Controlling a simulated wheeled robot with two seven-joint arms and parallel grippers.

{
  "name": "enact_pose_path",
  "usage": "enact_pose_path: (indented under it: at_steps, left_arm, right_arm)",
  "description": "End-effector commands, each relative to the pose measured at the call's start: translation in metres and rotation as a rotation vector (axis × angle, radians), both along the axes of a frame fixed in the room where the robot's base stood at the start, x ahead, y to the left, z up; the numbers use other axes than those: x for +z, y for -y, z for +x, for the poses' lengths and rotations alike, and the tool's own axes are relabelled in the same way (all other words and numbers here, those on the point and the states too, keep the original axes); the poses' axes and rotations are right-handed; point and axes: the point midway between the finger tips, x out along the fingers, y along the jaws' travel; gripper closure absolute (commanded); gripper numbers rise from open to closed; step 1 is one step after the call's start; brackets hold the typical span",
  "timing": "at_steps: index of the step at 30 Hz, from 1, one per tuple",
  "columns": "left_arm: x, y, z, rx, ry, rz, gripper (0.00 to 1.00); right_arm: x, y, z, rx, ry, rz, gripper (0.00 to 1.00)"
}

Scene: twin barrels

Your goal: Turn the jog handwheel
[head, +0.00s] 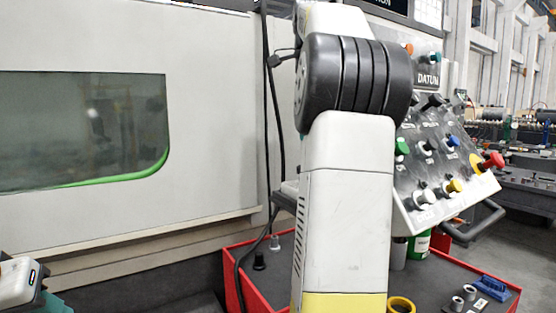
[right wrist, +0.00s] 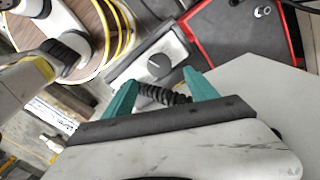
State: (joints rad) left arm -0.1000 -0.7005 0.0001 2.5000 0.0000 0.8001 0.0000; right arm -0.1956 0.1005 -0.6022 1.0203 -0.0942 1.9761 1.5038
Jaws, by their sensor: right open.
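The jog handwheel cannot be told for certain. In the right wrist view a grey box with a round dark knob (right wrist: 159,66) lies just beyond my fingertips. My right gripper (right wrist: 160,77) is open, its teal fingers apart. A black ribbed piece, like a coiled cord (right wrist: 163,95), shows between the fingers; I cannot tell whether they touch it. In the head view my right arm stands upright in front of the control panel (head: 413,217) and its gripper is hidden. My left gripper (head: 45,297) is partly cut off at the lower left; its fingers are not clear.
The panel carries several coloured knobs and buttons, including a red one (head: 490,161). A red-edged tray (head: 232,275) holds small parts, a green bottle (head: 419,245) and a yellow ring (head: 401,305). Black cables hang left of my arm.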

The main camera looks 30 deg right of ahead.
Motion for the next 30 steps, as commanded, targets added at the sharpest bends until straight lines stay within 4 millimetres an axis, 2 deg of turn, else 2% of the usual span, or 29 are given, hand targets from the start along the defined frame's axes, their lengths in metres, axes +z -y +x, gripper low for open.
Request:
enact_pose_path:
  at_steps: [7,12,18,29,30]
  left_arm:
    - [0.0,0.0,0.0,0.0,0.0,0.0,0.64]
    - [0.0,0.0,0.0,0.0,0.0,0.0,0.64]
    - [0.0,0.0,0.0,0.0,0.0,0.0,0.64]
    - [0.0,0.0,0.0,0.0,0.0,0.0,0.64]
    - [0.0,0.0,0.0,0.0,0.0,0.0,0.64]
  right_arm:
    - [-0.015,-0.001,-0.001,-0.001,-0.001,-0.003,0.33]
    - [-0.041,-0.003,-0.001,0.004,-0.002,-0.002,0.33]
    - [-0.062,-0.002,-0.001,0.002,-0.001,-0.004,0.33]
    - [-0.067,-0.002,0.0,0.002,0.0,-0.004,0.33]
    - [-0.067,-0.002,0.0,0.002,0.0,-0.004,0.39]
